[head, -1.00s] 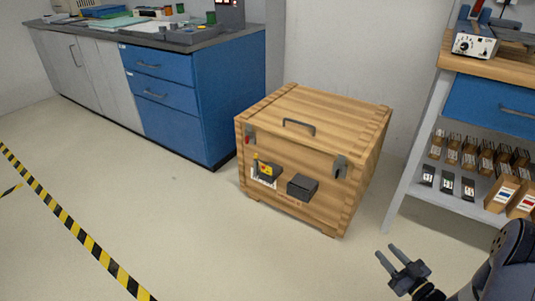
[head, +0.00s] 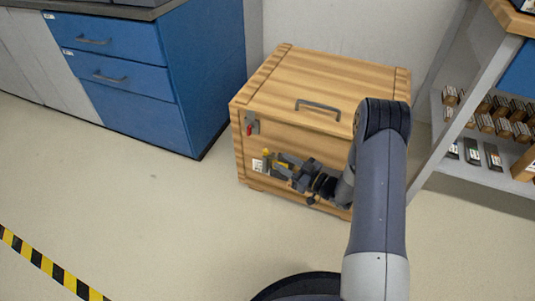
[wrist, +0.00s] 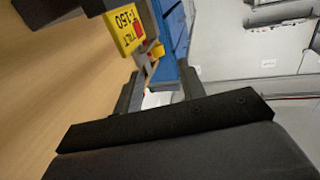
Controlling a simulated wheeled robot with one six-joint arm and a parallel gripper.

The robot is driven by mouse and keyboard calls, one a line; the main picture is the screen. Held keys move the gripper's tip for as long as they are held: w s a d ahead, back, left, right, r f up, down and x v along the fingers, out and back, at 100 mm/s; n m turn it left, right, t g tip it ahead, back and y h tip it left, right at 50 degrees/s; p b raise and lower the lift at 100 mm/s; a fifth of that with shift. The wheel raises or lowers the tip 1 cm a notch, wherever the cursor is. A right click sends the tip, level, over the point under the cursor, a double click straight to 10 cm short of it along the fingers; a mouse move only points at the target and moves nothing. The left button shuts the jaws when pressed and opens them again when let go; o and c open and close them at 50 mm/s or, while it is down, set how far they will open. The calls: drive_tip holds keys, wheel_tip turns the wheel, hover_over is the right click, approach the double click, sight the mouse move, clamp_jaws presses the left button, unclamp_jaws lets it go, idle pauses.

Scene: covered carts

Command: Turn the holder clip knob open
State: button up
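A yellow piece, which looks like the clip knob (wrist: 156,50), sits just ahead of my fingertips in the wrist view, roughly in line with the gap. I cannot tell whether they touch it. Next to it is a yellow tag (wrist: 124,28) with dark print and a red patch. In the head view, a small yellow part (head: 266,153) shows on the front of the wooden crate (head: 330,85). My gripper (head: 281,164) is at that front face, its fingers apart and empty; it also shows in the wrist view (wrist: 160,82). My arm hides the dark box and right latch.
The crate lid has a dark handle (head: 318,108), and a latch with a red part (head: 251,125) is at its left front. A blue drawer cabinet (head: 130,90) stands left, a grey shelf rack (head: 480,150) right. The floor in front is clear to the striped tape (head: 50,265).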

sight(265, 150)
drive_tip(key=b+x, duration=0.2)
drive_tip(key=x, duration=0.6)
drive_tip(key=shift+w+a, duration=0.25)
drive_tip(key=shift+w, duration=0.1)
clamp_jaws()
